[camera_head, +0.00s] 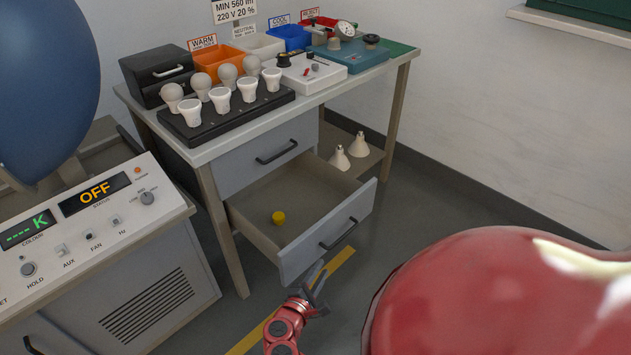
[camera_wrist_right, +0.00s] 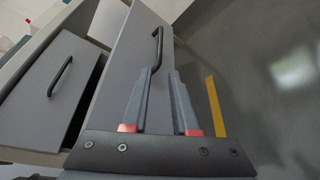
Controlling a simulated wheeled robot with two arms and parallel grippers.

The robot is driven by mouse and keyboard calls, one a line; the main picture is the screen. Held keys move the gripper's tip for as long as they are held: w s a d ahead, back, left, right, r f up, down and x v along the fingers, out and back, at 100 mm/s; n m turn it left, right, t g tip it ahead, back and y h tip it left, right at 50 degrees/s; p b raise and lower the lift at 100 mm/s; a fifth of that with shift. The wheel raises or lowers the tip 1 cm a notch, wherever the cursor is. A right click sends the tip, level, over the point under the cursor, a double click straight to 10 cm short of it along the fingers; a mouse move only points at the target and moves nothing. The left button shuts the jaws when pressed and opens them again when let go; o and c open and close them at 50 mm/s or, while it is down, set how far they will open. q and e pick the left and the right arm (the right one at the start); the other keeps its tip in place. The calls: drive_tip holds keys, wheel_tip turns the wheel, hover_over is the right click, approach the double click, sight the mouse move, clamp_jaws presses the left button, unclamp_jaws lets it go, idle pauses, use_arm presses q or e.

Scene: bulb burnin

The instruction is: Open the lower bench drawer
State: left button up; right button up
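The lower bench drawer (camera_head: 300,210) stands pulled well out, its inside showing with a small yellow object (camera_head: 279,217) on its floor. Its grey front carries a black bar handle (camera_head: 339,234), which also shows in the right wrist view (camera_wrist_right: 159,45). My right gripper (camera_head: 318,283) is just below and in front of that handle in the head view. In the right wrist view its two fingers (camera_wrist_right: 160,75) are apart with nothing clearly held between them; the handle lies just beyond the tips. Whether they touch the handle is unclear. My left gripper is not in view.
The upper drawer (camera_head: 265,158) is shut. The bench top (camera_head: 330,92) carries a black rack of bulbs, coloured bins and instruments. A control cabinet (camera_head: 130,260) stands at left. Two white bulb-like objects (camera_head: 340,159) sit on the low shelf. Floor in front is clear, with yellow tape.

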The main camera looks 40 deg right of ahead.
drive_tip(key=shift+v, duration=1.45)
